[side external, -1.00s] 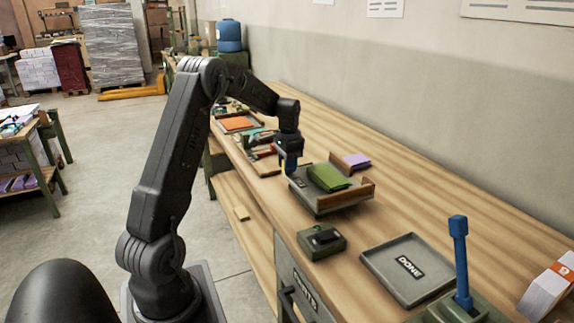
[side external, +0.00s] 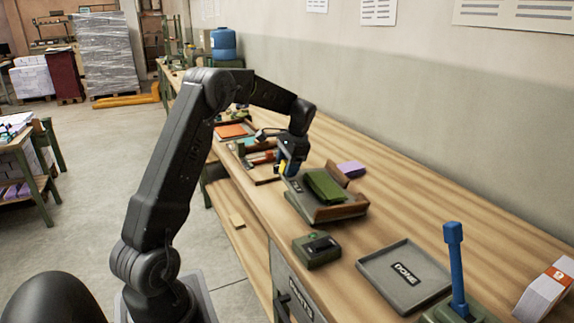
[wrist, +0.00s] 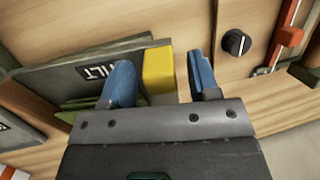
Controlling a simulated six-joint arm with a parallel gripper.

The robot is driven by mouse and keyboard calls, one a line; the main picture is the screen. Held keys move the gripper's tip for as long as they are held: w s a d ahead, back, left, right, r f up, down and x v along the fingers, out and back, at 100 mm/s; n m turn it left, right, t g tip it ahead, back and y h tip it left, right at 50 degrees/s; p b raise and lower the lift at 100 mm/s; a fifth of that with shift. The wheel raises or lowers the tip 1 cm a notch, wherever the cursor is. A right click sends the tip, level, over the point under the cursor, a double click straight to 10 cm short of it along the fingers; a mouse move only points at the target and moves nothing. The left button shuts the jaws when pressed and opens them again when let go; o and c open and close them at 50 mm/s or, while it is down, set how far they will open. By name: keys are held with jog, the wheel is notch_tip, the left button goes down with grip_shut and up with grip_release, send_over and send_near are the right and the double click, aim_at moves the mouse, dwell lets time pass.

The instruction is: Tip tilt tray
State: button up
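The grey tilt tray (side external: 302,207) stands mid-bench with low brown walls at its right and far corner. Its left side is raised, so it slopes toward those walls. A green stack of sheets (side external: 325,186) leans in it. My gripper (side external: 286,170) is at the tray's raised left edge. In the wrist view, my gripper's blue fingers (wrist: 162,85) stand apart on either side of the yellow tab (wrist: 158,69). A gap shows between the tab and the right finger. The tray's dark side (wrist: 65,80) carries an upside-down TILT label.
A small green box with a black top (side external: 316,250) and a grey DONE tray (side external: 430,291) lie nearer the camera. A blue-handled device (side external: 455,262) stands at the lower right. A purple pad (side external: 351,168) is behind the tray. Tools and an orange item (side external: 231,131) lie farther back.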

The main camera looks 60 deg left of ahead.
jog(key=v, duration=1.3)
jog(key=shift+r, duration=0.4)
jog(key=shift+d, duration=0.1)
jog(key=s+d+r+t, duration=0.2)
jog(key=s+d, duration=0.2)
jog(key=d, duration=0.5)
jog(key=s+d+r+t, duration=0.2)
jog(key=s+d, duration=0.2)
jog(key=d, duration=0.6)
jog(key=s+d+f+t+h, duration=0.2)
jog(key=s+d+f, duration=0.5)
jog(key=s+d, duration=0.4)
jog(key=s+t, duration=0.1)
jog(key=s, duration=0.2)
jog(key=shift+s+t, duration=0.4)
